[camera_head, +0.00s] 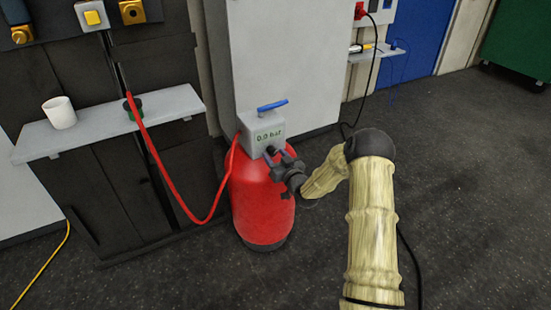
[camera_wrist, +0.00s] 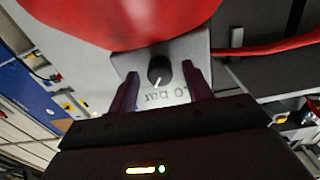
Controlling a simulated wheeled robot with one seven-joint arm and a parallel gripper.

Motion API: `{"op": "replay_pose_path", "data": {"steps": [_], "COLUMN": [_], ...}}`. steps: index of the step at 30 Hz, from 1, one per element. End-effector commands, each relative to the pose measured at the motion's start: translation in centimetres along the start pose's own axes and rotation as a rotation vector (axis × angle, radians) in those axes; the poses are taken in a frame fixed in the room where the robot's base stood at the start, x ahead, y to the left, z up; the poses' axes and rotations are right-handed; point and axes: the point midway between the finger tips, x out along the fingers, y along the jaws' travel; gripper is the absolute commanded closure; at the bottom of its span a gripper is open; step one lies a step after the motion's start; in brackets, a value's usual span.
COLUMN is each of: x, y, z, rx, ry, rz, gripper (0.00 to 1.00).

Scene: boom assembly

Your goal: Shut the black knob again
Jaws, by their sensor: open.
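The black knob (camera_wrist: 160,68) sits on the front of a grey box and shows in the wrist view with a white pointer mark. My gripper (camera_wrist: 160,73) is open, with one finger on each side of the knob. Gaps show between the fingers and the knob in the wrist view. In the head view my gripper (camera_head: 279,157) is at the lower front of the box and largely hides the knob.
A blue lever (camera_head: 272,105) lies on top of the grey box. A red hose (camera_head: 165,175) runs from the box to the shelf (camera_head: 90,137) at left. The shelf holds a white cup (camera_head: 60,112). A pale cabinet (camera_head: 285,65) stands behind the tank. Dark floor is free at right.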

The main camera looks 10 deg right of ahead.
Motion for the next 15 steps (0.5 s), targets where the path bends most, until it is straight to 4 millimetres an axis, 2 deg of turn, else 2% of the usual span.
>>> {"op": "replay_pose_path", "data": {"steps": [10,15], "x": [0.41,0.41], "y": [-0.02,-0.05], "z": [-0.06,-0.06], "rx": [0.000,0.000], "ry": [0.000,0.001], "rz": [0.000,-0.001], "gripper": [0.52,0.85]}}
